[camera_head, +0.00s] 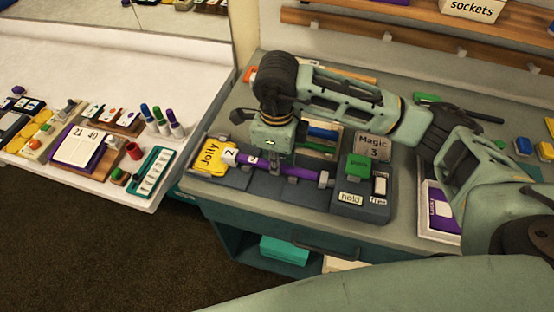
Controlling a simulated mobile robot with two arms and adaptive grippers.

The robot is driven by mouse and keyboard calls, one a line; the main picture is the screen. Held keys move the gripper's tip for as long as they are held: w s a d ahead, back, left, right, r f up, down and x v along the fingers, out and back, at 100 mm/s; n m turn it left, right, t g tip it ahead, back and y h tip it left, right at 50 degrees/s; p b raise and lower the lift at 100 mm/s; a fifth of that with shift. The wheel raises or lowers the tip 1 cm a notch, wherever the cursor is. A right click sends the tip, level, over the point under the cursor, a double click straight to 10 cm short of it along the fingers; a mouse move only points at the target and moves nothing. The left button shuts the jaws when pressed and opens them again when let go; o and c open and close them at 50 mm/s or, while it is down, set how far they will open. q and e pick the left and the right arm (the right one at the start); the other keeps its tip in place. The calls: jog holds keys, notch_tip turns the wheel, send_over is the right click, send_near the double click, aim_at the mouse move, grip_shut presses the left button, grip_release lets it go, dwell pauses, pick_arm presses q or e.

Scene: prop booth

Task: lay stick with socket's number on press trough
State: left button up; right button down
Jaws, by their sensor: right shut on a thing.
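My right gripper (274,165) is shut on a purple stick (298,171) near its middle. The stick lies about level, with a white tag marked 2 (230,157) at its left end and a greyish piece at its right end. It is at the dark blue trough (265,187); I cannot tell whether it rests there or hangs just above. The dark blue press block (347,203) stands to the right, with a green part on top and small labels in front. A grey sign (373,146) reads "Magic 3". No socket is clear. My left gripper is not in view.
A yellow "Jolly" card (209,158) stands at the trough's left end. Colored sticks (322,133) lie behind my gripper. A "sockets" box (474,8) sits on the shelf. A white table (60,72) at left holds markers, cards and trays.

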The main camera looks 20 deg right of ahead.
jog(key=c, duration=1.7)
grip_release()
jog(key=shift+f, duration=0.15)
jog(key=shift+o, duration=0.2)
jog(key=c, duration=0.3)
jog(key=shift+r+p, duration=2.05)
jog(key=shift+r, duration=2.05)
